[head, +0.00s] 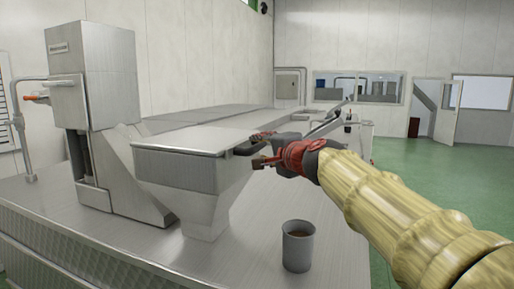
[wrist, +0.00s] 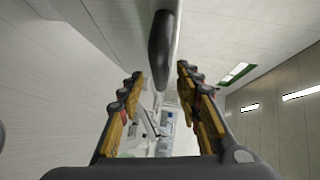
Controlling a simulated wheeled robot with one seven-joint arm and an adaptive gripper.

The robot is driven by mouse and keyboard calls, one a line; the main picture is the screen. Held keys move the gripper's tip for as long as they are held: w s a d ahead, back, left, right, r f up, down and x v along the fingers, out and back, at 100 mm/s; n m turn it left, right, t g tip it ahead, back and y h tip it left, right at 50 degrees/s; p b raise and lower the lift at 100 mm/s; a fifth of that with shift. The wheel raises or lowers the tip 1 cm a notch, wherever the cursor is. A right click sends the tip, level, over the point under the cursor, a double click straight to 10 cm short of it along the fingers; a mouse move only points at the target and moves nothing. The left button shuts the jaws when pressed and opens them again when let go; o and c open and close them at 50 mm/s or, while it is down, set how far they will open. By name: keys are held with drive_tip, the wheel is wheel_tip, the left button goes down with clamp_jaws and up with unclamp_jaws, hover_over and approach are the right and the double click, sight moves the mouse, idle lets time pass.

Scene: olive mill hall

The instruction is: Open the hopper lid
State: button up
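The steel hopper (head: 190,172) stands on the metal bench, its flat lid (head: 190,140) lying shut on top. A dark bar handle (head: 247,148) sticks out at the lid's right edge. My gripper (head: 261,150) is at that edge, its fingers pointing left toward the handle. In the wrist view, my gripper (wrist: 160,74) is open, with a wide gap between its fingers. The dark handle (wrist: 162,48) shows in line with the gap, above the middle of the picture. I cannot tell whether either finger touches it.
A grey cup (head: 298,246) with brown contents stands on the bench (head: 245,262) in front of the hopper, below my arm. A tall steel machine (head: 95,75) stands left of the hopper. Long flat covers (head: 215,113) lie behind. Green floor (head: 450,175) is clear at right.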

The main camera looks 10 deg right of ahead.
sight(260, 148)
drive_tip(key=shift+w+a+f, duration=0.1)
drive_tip(key=shift+w, duration=0.7)
drive_tip(key=shift+w+a+f, duration=0.1)
drive_tip(key=shift+w, duration=0.65)
drive_tip(key=shift+c, duration=0.5)
drive_tip(key=c, duration=0.8)
